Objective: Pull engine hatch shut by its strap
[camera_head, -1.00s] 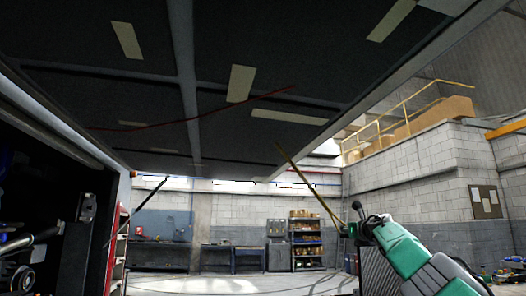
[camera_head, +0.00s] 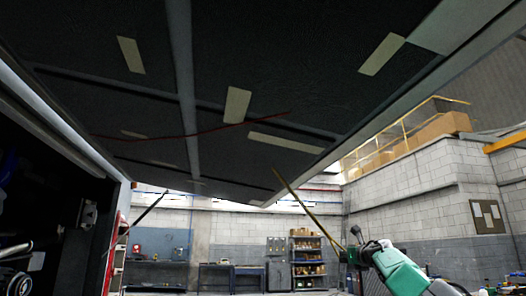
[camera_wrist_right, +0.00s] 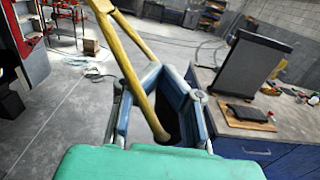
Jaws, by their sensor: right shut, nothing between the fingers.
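The engine hatch (camera_head: 140,100) is raised and fills the upper part of the head view, its dark underside facing me. A yellow strap (camera_head: 296,200) slants down from near the hatch's free edge to my right gripper (camera_head: 352,252), low at centre right. In the right wrist view, the strap (camera_wrist_right: 120,48) runs down from the top as two strands, one passing into the space at the fingers of my right gripper (camera_wrist_right: 160,98). Those fingers are shut with nothing gripped between them. Whether they touch the strap is unclear. My left gripper is in neither view.
A dark strut (camera_head: 148,218) stands under the hatch at left, beside the open engine bay (camera_head: 50,180). In the wrist view, a blue workbench (camera_wrist_right: 255,150) with a dark panel (camera_wrist_right: 245,68) is close on the right. Open floor (camera_wrist_right: 65,110) lies left.

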